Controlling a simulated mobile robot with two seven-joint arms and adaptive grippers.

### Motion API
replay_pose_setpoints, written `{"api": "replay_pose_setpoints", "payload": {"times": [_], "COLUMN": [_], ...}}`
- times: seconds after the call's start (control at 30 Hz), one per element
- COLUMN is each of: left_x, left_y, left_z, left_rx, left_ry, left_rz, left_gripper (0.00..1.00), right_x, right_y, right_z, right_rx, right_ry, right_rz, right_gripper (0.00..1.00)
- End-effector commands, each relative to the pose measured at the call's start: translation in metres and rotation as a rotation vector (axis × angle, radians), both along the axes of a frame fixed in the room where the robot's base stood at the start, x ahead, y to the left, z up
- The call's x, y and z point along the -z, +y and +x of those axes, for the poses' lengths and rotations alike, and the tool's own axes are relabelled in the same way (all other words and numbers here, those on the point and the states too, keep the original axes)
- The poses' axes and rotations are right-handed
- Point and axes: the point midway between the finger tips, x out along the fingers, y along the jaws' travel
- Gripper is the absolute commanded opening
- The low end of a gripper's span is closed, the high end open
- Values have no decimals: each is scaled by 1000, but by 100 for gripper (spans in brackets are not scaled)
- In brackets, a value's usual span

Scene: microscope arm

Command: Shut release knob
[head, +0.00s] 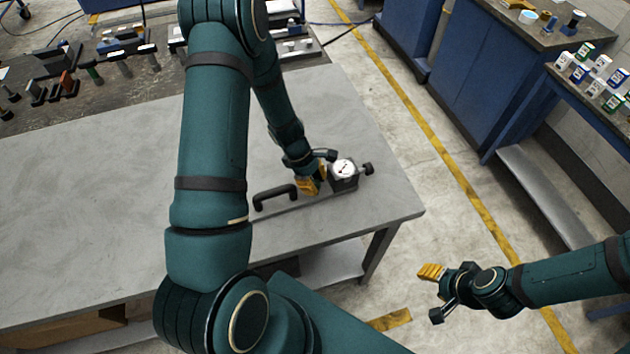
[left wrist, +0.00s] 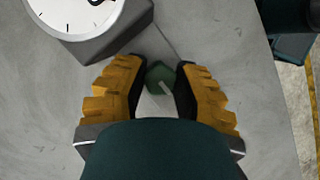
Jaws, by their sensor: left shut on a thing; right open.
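The dark device with a round white dial (head: 343,169) stands near the right end of the grey table; the dial (left wrist: 80,12) is cut off at the top left of the left wrist view. The release knob (left wrist: 160,76) is a small dark green piece with a pale line on it. My left gripper (left wrist: 160,85) is shut on the knob, with a yellow-padded finger at each side. In the head view my left gripper (head: 312,183) is beside the device, and the knob is hidden there. My right gripper (head: 436,294) is open and empty beyond the table's edge.
A dark round knob (head: 368,169) sticks out from the device's right side. Tools (head: 60,85) lie at the back left. The grey table (head: 90,230) is mostly bare in front.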

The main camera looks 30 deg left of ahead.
Motion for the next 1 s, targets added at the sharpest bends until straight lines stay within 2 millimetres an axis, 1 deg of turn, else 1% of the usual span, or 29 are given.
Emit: {"api": "replay_pose_setpoints", "payload": {"times": [0.07,0.1,0.13,0.47,0.63,1.0], "left_x": [1,1,1,1,1,-62], "left_y": [-1,-1,-1,-1,-1,24], "left_z": [-1,-1,-1,0,0,-5], "left_rx": [0,0,0,-9,-108,-105], "left_ry": [2,2,2,1,-1,-5], "left_rz": [0,0,-1,-1,-1,2], "left_gripper": [0,35,45,45,45,45], "right_x": [1,1,1,1,6,-7], "right_y": [0,0,0,0,0,0], "right_z": [0,0,0,0,0,0], "right_rx": [0,0,0,0,0,0], "right_ry": [0,0,0,0,0,0], "right_rz": [0,0,0,0,0,0], "right_gripper": [47,47,47,47,47,47]}}
